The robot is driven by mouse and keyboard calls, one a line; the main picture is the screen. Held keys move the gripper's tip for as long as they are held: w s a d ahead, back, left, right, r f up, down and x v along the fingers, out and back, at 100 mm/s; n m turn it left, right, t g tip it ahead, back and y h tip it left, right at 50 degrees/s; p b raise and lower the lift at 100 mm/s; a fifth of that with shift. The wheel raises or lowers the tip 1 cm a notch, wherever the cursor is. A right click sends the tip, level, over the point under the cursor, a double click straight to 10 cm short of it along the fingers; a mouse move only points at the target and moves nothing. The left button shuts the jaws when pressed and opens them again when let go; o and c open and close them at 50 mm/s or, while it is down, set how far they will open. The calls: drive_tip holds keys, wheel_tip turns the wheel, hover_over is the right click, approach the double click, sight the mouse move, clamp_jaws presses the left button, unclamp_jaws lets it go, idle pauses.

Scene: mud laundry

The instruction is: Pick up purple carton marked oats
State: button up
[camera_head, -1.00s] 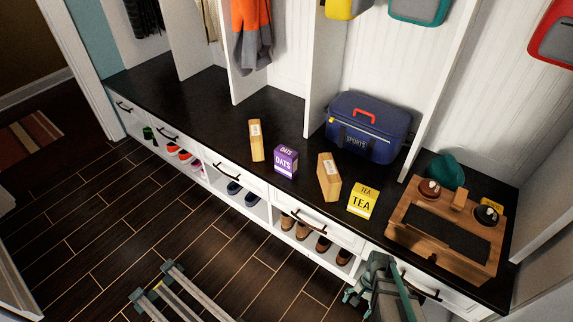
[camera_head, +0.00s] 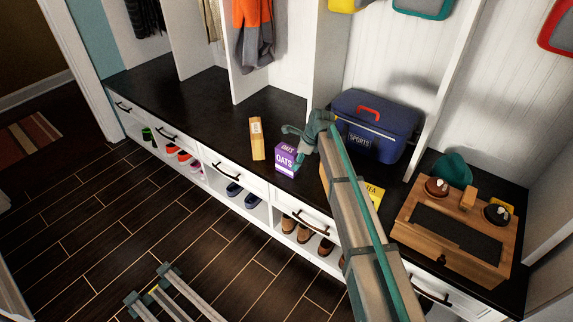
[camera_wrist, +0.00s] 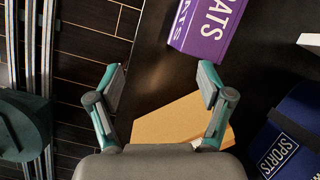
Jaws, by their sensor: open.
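The purple oats carton (camera_head: 285,159) stands upright near the front edge of the dark bench top, with white OATS lettering facing out. My gripper (camera_head: 296,144) is at the carton's right side in the head view; contact cannot be told there. In the wrist view the oats carton (camera_wrist: 207,27) is at the top, beyond the fingertips and in line with the right finger. My gripper (camera_wrist: 161,85) is open with nothing between its fingers. A plain tan box (camera_wrist: 180,122) lies below and between the fingers in the wrist view.
Another tan box (camera_head: 256,139) stands just left of the carton. A yellow tea box (camera_head: 375,193) is partly hidden by my arm. The bench top at left is clear.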

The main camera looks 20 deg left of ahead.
sight(286, 158)
drive_tip(key=w+a+m, duration=0.1)
drive_tip(key=w+a+r+m, duration=0.1)
drive_tip(key=w, duration=0.1)
drive_tip(key=w+a+r+m, duration=0.1)
drive_tip(key=a, duration=0.1)
drive_tip(key=shift+w+r+b, duration=0.2)
drive_tip(key=shift+w+b, duration=0.1)
drive_tip(key=shift+b, duration=0.05)
drive_tip(key=shift+w+a+m+h, duration=0.3)
drive_tip(key=shift+m+h, duration=0.1)
drive_tip(key=shift+m, duration=0.1)
drive_tip(key=x, duration=1)
drive_tip(key=shift+w+f, duration=0.1)
drive_tip(key=shift+f, duration=0.1)
drive_tip(key=c, duration=0.9)
